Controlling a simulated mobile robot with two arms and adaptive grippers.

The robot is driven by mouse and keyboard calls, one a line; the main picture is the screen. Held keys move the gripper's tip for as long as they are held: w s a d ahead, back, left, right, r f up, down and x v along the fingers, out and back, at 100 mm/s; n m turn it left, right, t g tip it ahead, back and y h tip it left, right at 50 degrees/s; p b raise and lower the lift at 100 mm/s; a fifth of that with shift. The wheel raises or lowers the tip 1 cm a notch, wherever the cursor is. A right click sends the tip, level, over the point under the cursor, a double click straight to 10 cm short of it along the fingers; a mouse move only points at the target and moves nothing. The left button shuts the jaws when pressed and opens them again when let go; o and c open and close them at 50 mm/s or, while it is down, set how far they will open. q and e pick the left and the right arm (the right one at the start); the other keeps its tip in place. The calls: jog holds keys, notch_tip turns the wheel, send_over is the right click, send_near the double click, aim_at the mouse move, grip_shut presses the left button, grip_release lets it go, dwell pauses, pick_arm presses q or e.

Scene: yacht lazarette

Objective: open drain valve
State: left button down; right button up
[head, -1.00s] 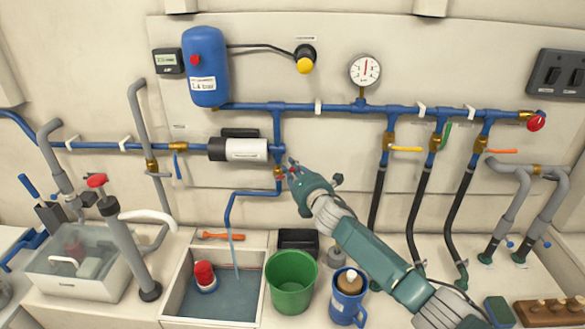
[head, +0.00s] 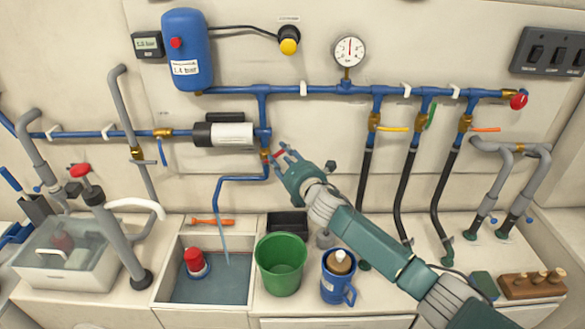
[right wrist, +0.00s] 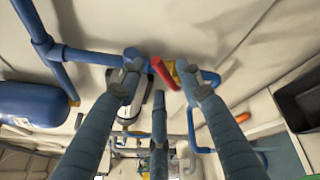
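The drain valve is a small brass valve (head: 265,156) on the blue vertical pipe under the pump branch. Its red lever (head: 279,153) sticks out to the right. In the right wrist view the red lever (right wrist: 164,74) and brass body (right wrist: 177,72) lie between the upper fingers. My right gripper (head: 285,155) is at the lever, its fingers apart around it; contact cannot be told. The blue drain pipe (head: 218,195) bends down over the sink (head: 167,276), and a thin pale-blue stream (head: 226,246) runs from its end into the water. My left gripper is out of view.
A white pump (head: 230,134) and blue tank (head: 187,50) are left of the valve. A pressure gauge (head: 349,51) is above right. Yellow (head: 392,129) and orange (head: 486,129) levers sit farther right.

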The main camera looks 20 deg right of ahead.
jog(key=s+d+r, duration=0.1)
jog(key=s, duration=0.7)
jog(key=shift+s+d, duration=0.2)
jog(key=shift+s, duration=0.2)
jog(key=shift+f, duration=0.1)
dwell(0.7)
